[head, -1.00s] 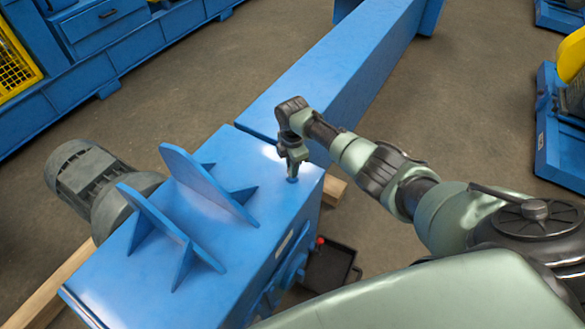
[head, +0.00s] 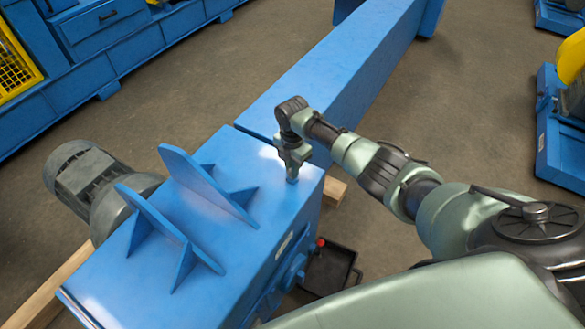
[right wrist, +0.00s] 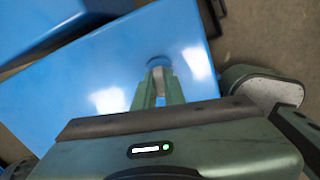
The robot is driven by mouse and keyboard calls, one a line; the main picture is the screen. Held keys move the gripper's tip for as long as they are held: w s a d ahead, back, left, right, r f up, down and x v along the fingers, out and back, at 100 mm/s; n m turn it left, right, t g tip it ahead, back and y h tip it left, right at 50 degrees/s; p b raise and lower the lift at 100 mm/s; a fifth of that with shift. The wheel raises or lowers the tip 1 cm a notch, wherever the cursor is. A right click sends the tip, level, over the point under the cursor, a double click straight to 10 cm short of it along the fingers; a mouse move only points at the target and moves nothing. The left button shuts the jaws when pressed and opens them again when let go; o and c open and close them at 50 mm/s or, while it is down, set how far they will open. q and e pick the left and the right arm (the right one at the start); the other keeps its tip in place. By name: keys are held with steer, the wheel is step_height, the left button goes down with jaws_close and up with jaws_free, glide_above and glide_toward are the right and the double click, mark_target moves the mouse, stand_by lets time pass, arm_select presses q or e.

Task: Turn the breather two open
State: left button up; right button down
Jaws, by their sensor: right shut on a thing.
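The breather is a small round blue fitting on the top face of the blue chain drive housing (head: 255,265), near its far right corner. My right gripper (head: 292,178) points down at it from above and is shut on it. In the right wrist view the two green fingers (right wrist: 160,100) close on the breather (right wrist: 158,62), whose blue rim shows just beyond the fingertips. The fingers hide most of it, and I cannot tell its turn angle. My left gripper is not in view.
Two upright blue plates (head: 208,185) with gussets stand on the housing, left of my right gripper. A grey motor (head: 85,180) is at the left. A black tray (head: 330,268) lies on the floor at the right. A long blue beam (head: 345,75) runs away behind.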

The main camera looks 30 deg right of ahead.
steer(key=shift+s+f, duration=0.15)
steer(key=shift+f, duration=0.05)
steer(key=c, duration=1.5)
jaws_free()
steer(key=shift+r, duration=0.1)
step_height(320, 180, up, 8)
steer(key=shift+f, duration=0.15)
